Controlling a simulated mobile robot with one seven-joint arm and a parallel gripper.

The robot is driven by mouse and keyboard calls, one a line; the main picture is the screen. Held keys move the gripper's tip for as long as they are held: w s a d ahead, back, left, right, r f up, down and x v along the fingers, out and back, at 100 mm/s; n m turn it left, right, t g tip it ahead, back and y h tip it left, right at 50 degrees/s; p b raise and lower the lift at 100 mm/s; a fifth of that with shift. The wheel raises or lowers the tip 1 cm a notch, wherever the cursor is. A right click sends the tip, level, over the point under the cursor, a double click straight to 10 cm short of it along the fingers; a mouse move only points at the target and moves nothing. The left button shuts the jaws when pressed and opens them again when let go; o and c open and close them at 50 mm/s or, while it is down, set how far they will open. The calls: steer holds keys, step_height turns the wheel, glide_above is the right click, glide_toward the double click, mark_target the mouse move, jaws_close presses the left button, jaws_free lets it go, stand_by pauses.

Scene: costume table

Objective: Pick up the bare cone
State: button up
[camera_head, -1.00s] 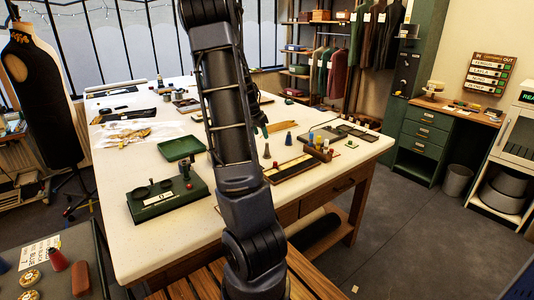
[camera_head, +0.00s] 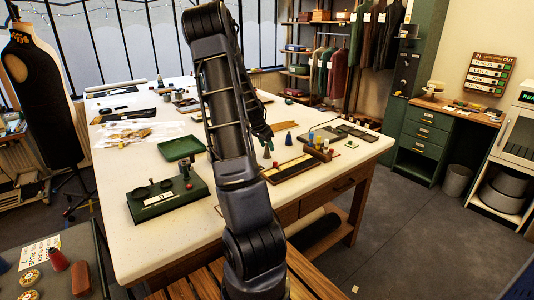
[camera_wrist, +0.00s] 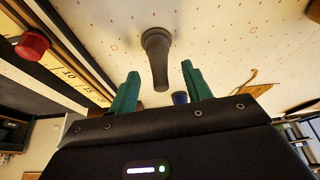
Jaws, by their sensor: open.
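The bare cone (camera_wrist: 157,55) is plain dark grey, with a wider rounded end and a narrow end. In the wrist view it lies in the gap between the two green fingers of my gripper (camera_wrist: 160,84), apart from both. My gripper is open and empty. In the head view a grey cone (camera_head: 267,152) stands on the white table, just below my gripper (camera_head: 265,136), which my arm partly hides.
A blue cone (camera_head: 289,139) stands to the right; a blue piece (camera_wrist: 180,98) shows beyond the fingers. A long tray (camera_head: 290,168) with a ruler strip and a red-topped piece (camera_wrist: 32,44) are close by. A green tray (camera_head: 181,149) is to the left.

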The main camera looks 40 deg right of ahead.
steer(key=x, duration=0.2)
steer(key=shift+d+f, duration=0.1)
steer(key=shift+f, duration=0.25)
steer(key=c, duration=1)
steer(key=shift+r, duration=0.15)
steer(key=shift+c, duration=0.2)
